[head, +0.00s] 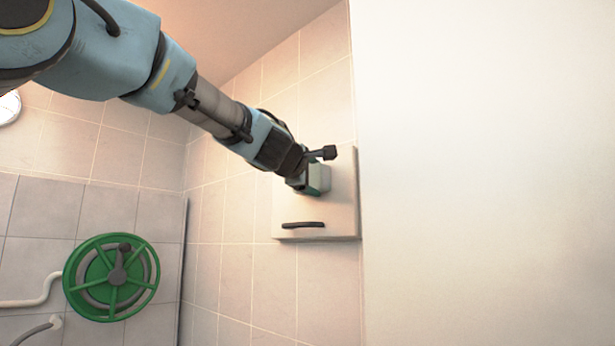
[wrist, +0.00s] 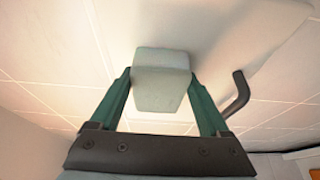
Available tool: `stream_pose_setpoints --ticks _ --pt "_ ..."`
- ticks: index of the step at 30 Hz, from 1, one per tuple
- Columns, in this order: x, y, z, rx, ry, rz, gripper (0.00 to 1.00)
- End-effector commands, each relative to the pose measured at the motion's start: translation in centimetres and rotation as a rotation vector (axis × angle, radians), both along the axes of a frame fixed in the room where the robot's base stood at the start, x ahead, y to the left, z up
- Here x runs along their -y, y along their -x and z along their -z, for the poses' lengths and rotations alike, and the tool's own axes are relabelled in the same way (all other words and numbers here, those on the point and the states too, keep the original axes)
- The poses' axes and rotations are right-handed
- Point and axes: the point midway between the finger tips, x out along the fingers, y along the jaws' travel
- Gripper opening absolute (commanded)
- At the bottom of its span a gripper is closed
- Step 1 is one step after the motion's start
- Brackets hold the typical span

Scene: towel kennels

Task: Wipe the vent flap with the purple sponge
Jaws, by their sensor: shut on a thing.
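The vent flap (head: 340,205) is a flat beige panel on the tiled wall, with a dark bar handle (head: 303,224) near its lower edge. In the wrist view the flap (wrist: 225,35) fills the upper part, with its handle (wrist: 237,95) to the right. My gripper (head: 308,180) is in front of the flap, above the handle. Its teal fingers are shut on a block-shaped sponge (wrist: 162,80), which looks pale grey-green, not purple. The sponge's far end is at or very near the flap's face; I cannot tell whether it touches.
A green hose reel (head: 111,277) with a grey hose is on the tiled wall at lower left. A pale pipe (head: 30,300) runs beside it. A large plain white surface (head: 485,170) takes up the right side, next to the flap. The tiled wall below the flap is clear.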

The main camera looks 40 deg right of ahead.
Motion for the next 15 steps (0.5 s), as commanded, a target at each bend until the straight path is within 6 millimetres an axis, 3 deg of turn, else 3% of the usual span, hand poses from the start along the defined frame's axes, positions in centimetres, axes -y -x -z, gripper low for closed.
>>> stream_pose_setpoints --ticks 15 --pt "0.4 3.1 -0.1 0.001 0.001 -0.001 0.35"
